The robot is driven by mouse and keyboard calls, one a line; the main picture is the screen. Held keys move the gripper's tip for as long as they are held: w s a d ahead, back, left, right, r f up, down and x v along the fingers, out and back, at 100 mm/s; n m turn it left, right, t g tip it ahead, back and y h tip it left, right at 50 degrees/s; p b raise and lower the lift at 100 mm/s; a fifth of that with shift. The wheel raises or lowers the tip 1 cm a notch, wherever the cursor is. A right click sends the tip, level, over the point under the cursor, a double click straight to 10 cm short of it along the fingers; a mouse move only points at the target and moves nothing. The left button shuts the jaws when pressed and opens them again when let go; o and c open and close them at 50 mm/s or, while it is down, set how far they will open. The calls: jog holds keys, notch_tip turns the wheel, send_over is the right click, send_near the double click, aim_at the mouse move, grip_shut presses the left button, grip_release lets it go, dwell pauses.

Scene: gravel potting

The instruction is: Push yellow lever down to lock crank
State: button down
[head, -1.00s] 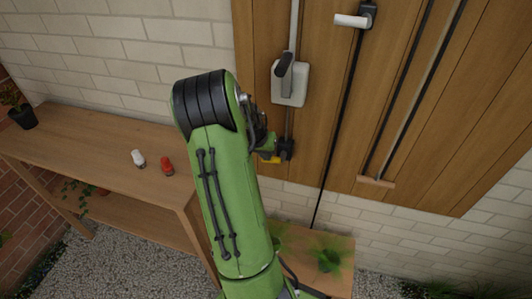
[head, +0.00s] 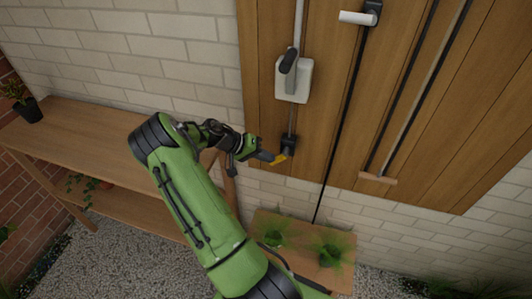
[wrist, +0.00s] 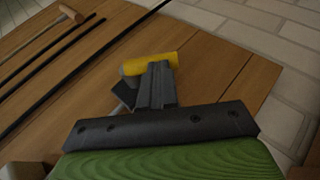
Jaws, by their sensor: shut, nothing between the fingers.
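The yellow lever (head: 280,160) sticks out low and to the left from a black mount (head: 288,144) on the wooden panel. My gripper (head: 271,156) is shut and empty, with its fingertips at the lever's left side. In the wrist view the yellow lever (wrist: 150,63) lies just beyond the closed fingers (wrist: 157,85), which overlap part of it; I cannot tell whether they touch. Above the mount, the crank, with a dark-gripped handle (head: 289,60), sits on a white plate (head: 302,83). A grey rod runs between the plate and the mount.
A wooden shelf (head: 75,128) stands at the left against the white brick wall. A low wooden bench (head: 335,280) with green plants is below the panel. A white handle (head: 357,18) and dark vertical rods are to the right of the crank.

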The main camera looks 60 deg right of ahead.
aim_at(270, 165)
jog(key=shift+s+d+f+n+g+h+b, duration=0.1)
jog(key=shift+s+f+n+g+h+b, duration=0.2)
jog(key=shift+f+g+b, duration=0.5)
jog(key=shift+s+d+f+n+g+h+b, duration=0.1)
jog(key=shift+s+f+g+b, duration=0.3)
jog(key=shift+f+g+b, duration=0.4)
jog(key=shift+s+f, duration=0.1)
jog(key=shift+f, duration=0.05)
jog(key=shift+a, duration=0.1)
jog(key=p+v, duration=0.2)
jog(key=v, duration=1.3)
jog(key=shift+a+r, duration=0.2)
jog(key=shift+r, duration=0.15)
